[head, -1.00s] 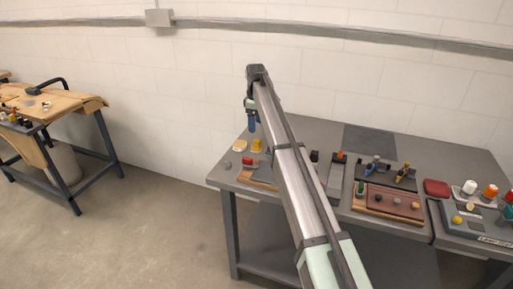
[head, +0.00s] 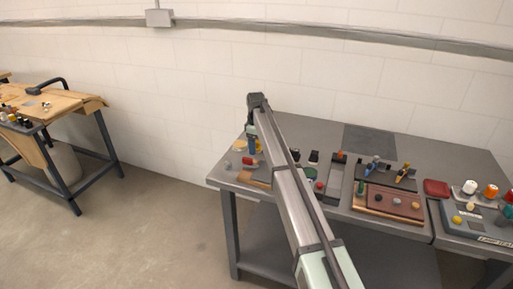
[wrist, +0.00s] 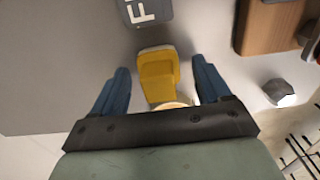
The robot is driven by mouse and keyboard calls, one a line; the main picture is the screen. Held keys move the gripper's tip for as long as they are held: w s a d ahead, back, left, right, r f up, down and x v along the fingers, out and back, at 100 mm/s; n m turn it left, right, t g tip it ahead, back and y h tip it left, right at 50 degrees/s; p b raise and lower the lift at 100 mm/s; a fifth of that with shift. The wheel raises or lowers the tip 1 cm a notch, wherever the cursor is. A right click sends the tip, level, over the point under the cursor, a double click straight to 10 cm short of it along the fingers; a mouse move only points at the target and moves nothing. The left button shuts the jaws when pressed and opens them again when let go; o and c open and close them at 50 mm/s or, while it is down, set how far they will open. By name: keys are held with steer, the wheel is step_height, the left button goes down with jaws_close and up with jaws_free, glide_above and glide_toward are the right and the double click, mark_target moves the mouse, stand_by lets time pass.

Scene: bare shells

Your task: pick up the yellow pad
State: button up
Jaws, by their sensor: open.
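The yellow pad (wrist: 158,76) lies on the grey table top. In the wrist view it sits between the two blue fingers of my gripper (wrist: 160,68), with a gap on each side. My gripper is open and the fingers do not touch the pad. In the head view my gripper (head: 254,147) is low over the table's left end, and its blue finger hides much of the yellow pad (head: 259,148).
A round tan piece (wrist: 172,105) shows close to the pad, partly behind the gripper body. Bare table is left of the pad.

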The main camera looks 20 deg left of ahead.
steer(key=shift+f, duration=0.1)
steer(key=shift+c, duration=0.2)
steer(key=c, duration=1.1)
step_height(320, 180, up, 10)
steer(key=shift+r, duration=0.1)
steer(key=o, duration=0.5)
steer(key=shift+c, duration=0.2)
steer(key=c, duration=0.3)
